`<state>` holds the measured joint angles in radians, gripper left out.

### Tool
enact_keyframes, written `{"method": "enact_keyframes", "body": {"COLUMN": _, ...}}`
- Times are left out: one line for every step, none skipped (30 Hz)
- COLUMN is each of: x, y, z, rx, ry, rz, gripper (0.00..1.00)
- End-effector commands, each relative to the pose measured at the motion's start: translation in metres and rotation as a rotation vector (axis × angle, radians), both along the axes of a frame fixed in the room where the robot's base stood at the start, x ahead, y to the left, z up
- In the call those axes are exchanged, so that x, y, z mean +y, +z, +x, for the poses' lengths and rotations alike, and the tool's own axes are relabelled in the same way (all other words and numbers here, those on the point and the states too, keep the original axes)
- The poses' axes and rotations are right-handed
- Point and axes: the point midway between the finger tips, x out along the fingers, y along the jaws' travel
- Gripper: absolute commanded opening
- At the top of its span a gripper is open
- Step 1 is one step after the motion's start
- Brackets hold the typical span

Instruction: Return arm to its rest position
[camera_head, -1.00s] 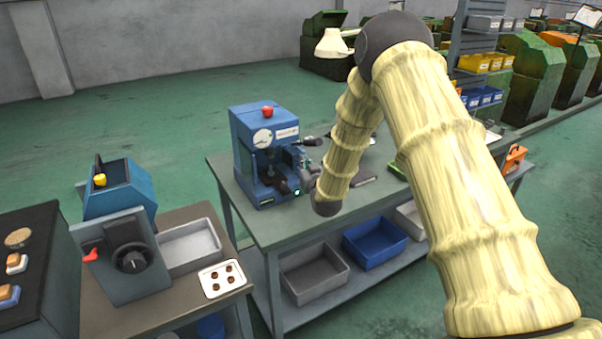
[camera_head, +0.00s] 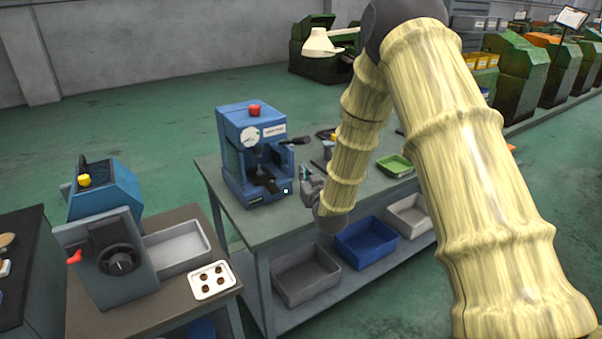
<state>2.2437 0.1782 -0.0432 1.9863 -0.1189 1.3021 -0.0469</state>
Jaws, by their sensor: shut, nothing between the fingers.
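My arm (camera_head: 445,130) is pale and ridged with dark joints, and it fills the right half of the head view. Its forearm (camera_head: 357,140) hangs down over the grey-green workbench (camera_head: 240,228). My gripper (camera_head: 306,178) is small and partly hidden by the wrist. It is shut and empty, just right of the blue press (camera_head: 250,150) with a red knob and a dial. A small gap shows between the gripper and the press.
A green tray (camera_head: 394,166) lies behind the forearm on the bench. Grey (camera_head: 306,277) and blue (camera_head: 366,245) bins sit on the lower shelf. A left table holds a control box (camera_head: 113,262) and a white tray with several round parts (camera_head: 213,270). Green floor lies behind.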

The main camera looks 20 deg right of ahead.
Motion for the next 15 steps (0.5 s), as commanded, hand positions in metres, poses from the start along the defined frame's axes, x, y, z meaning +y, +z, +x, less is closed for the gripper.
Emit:
{"method": "enact_keyframes", "body": {"x": 0.001, "y": -0.003, "z": -0.009, "rx": 0.002, "ry": 0.002, "rz": 0.0, "gripper": 0.0}}
{"method": "enact_keyframes", "body": {"x": 0.001, "y": -0.003, "z": -0.014, "rx": 0.001, "ry": 0.002, "rz": 0.0, "gripper": 0.0}}
{"method": "enact_keyframes", "body": {"x": 0.001, "y": -0.002, "z": -0.02, "rx": 0.001, "ry": 0.002, "rz": 0.0, "gripper": 0.0}}
{"method": "enact_keyframes", "body": {"x": 0.001, "y": -0.002, "z": -0.024, "rx": 0.0, "ry": 0.002, "rz": 0.0, "gripper": 0.0}}
{"method": "enact_keyframes", "body": {"x": 0.001, "y": -0.002, "z": -0.028, "rx": 0.0, "ry": 0.001, "rz": 0.0, "gripper": 0.0}}
{"method": "enact_keyframes", "body": {"x": 0.0, "y": -0.002, "z": -0.033, "rx": 0.001, "ry": 0.001, "rz": 0.0, "gripper": 0.0}}
{"method": "enact_keyframes", "body": {"x": 0.0, "y": -0.001, "z": -0.036, "rx": 0.001, "ry": 0.0, "rz": 0.0, "gripper": 0.0}}
{"method": "enact_keyframes", "body": {"x": -0.001, "y": -0.001, "z": -0.039, "rx": 0.0, "ry": 0.0, "rz": 0.0, "gripper": 0.0}}
{"method": "enact_keyframes", "body": {"x": -0.001, "y": 0.0, "z": -0.042, "rx": 0.0, "ry": 0.0, "rz": 0.0, "gripper": 0.0}}
{"method": "enact_keyframes", "body": {"x": -0.001, "y": 0.0, "z": -0.044, "rx": 0.0, "ry": -0.001, "rz": 0.0, "gripper": 0.0}}
{"method": "enact_keyframes", "body": {"x": -0.001, "y": 0.0, "z": -0.046, "rx": 0.0, "ry": -0.001, "rz": 0.0, "gripper": 0.0}}
{"method": "enact_keyframes", "body": {"x": -0.001, "y": 0.0, "z": -0.048, "rx": 0.0, "ry": -0.001, "rz": 0.0, "gripper": 0.0}}
{"method": "enact_keyframes", "body": {"x": -0.001, "y": 0.0, "z": -0.048, "rx": 0.0, "ry": -0.001, "rz": 0.0, "gripper": 0.0}}
{"method": "enact_keyframes", "body": {"x": -0.001, "y": 0.001, "z": -0.049, "rx": 0.0, "ry": -0.001, "rz": 0.0, "gripper": 0.0}}
{"method": "enact_keyframes", "body": {"x": -0.001, "y": 0.001, "z": -0.05, "rx": 0.0, "ry": -0.001, "rz": 0.0, "gripper": 0.0}}
